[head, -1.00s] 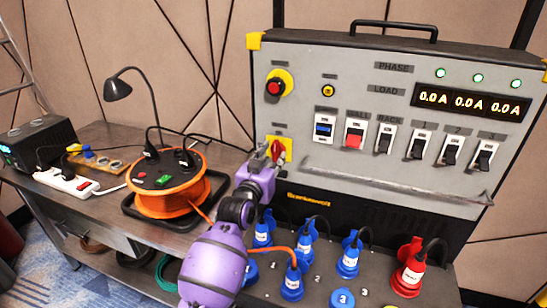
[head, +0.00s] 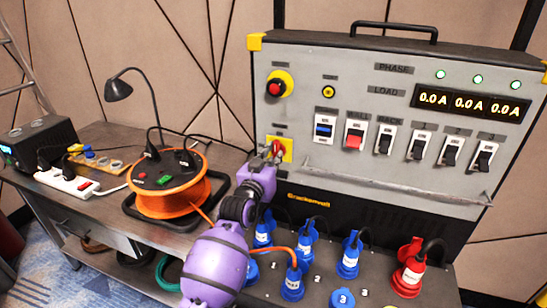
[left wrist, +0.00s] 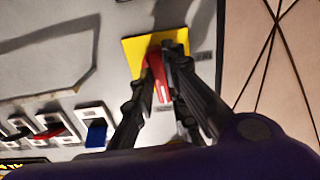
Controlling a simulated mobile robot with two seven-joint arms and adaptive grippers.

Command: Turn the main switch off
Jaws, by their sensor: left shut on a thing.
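The main switch is a red handle (head: 278,147) on a yellow plate (head: 287,156), low on the left of the grey panel. My left gripper (head: 271,157) is at it and partly covers the plate. In the left wrist view the red handle (left wrist: 156,72) lies between the two dark fingers of my left gripper (left wrist: 160,78), which is shut on it. The handle stands nearly upright in that view, slightly tilted, against the yellow plate (left wrist: 135,52). My right gripper is not in view.
A red button on yellow (head: 276,88) is above the switch. A row of breakers (head: 386,138) and a metal bar (head: 390,184) lie to the right. Blue plugs (head: 292,281) stand below. An orange cable reel (head: 170,200) is left. Three green lamps and a display (head: 470,103) reading 0.0 A are lit.

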